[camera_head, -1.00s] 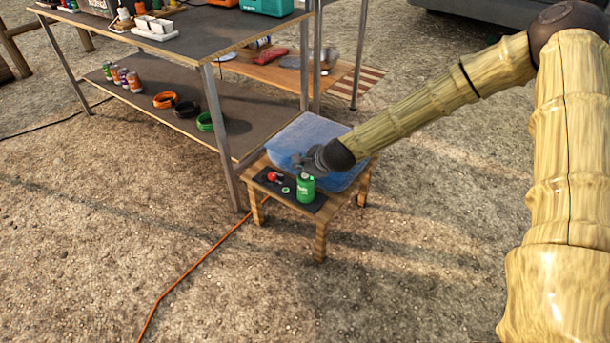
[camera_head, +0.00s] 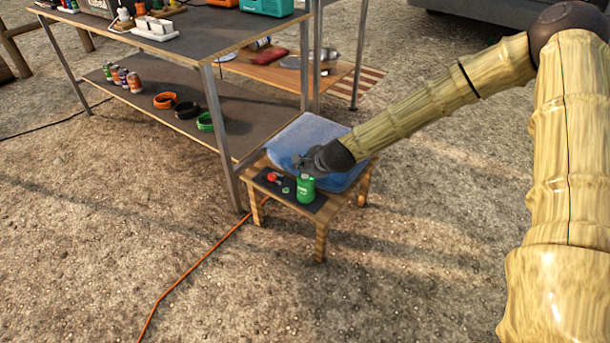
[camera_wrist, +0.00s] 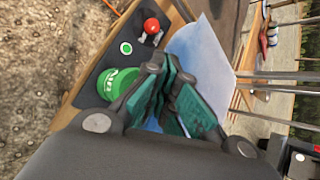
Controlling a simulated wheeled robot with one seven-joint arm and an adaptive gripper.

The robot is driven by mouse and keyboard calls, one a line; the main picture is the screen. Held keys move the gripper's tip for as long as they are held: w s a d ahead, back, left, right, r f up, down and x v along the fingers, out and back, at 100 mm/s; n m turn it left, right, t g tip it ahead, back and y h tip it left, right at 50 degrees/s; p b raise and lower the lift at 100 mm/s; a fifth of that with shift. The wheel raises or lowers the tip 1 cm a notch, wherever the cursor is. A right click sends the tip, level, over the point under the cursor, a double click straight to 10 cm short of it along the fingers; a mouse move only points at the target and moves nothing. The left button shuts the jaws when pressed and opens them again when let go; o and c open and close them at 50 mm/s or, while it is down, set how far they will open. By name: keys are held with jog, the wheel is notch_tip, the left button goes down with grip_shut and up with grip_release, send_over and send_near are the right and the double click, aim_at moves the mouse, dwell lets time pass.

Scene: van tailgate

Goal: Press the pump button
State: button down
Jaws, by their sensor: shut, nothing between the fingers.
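A small round green button with a white ring (camera_wrist: 126,47) sits on a black panel (camera_wrist: 104,67). In the head view the button (camera_head: 286,190) is a small spot on the panel at the front of a low wooden table (camera_head: 320,225). My gripper (camera_wrist: 168,66) is shut and empty. In the head view my gripper (camera_head: 303,161) is above the blue bin, behind the panel, apart from the button.
A red ball knob (camera_head: 272,177) stands on the panel beside the button. A blue translucent bin (camera_head: 310,132) fills the back of the low table. A metal-legged shelf (camera_head: 212,132) stands close on the left. An orange cable (camera_head: 190,271) crosses open gravel.

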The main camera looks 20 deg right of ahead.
aim_at(302, 177)
jog(key=shift+f, duration=0.15)
jog(key=shift+f, duration=0.25)
jog(key=shift+f, duration=0.2)
dwell(0.5)
jog(key=shift+r, duration=0.1)
jog(key=shift+r+p, duration=0.35)
jog(key=shift+r, duration=0.2)
notch_tip(302, 177, up, 6)
jog(key=p, duration=0.5)
dwell(0.4)
dwell(2.0)
